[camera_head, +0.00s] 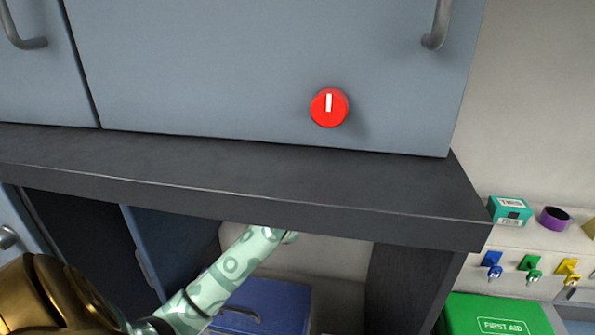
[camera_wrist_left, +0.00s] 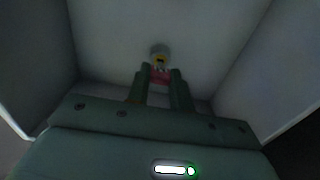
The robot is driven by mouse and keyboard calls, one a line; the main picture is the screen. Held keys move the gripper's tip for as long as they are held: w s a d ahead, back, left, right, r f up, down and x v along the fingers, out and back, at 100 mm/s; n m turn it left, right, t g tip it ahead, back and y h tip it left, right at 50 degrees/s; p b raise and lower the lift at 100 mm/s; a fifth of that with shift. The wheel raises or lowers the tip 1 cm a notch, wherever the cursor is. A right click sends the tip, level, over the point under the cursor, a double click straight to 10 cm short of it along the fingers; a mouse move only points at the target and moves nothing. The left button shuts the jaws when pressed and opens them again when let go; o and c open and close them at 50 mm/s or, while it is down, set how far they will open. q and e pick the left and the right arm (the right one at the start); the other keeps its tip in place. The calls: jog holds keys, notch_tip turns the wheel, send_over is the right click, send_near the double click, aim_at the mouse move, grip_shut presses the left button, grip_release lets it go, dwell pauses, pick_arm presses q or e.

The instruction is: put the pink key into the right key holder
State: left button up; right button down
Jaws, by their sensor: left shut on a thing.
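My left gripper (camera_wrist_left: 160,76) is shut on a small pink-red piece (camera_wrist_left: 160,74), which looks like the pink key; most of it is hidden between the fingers. Just beyond it, a round pale fitting (camera_wrist_left: 160,52) with a yellow and dark centre stands on a light surface. I cannot tell whether the key touches it. In the head view my left arm reaches under the dark shelf, and its gripper is hidden there. On the right wall hang a blue key (camera_head: 491,264), a green key (camera_head: 530,268) and a yellow key (camera_head: 568,270). My right gripper is out of view.
The dark shelf (camera_head: 230,180) overhangs my left arm. A blue box (camera_head: 265,303) sits below.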

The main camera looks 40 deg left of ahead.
pick_arm(q)
jog(key=shift+w+a+b, duration=0.3)
jog(key=shift+w+b, duration=0.05)
jog(key=shift+w, duration=0.2)
dwell(0.8)
dwell(0.4)
jog(key=shift+w+a+b, duration=0.3)
jog(key=shift+w+b, duration=0.2)
dwell(0.6)
jog(key=o, duration=0.9)
jog(key=shift+v, duration=1.45)
jog(key=v, duration=0.7)
jog(key=shift+p, duration=0.3)
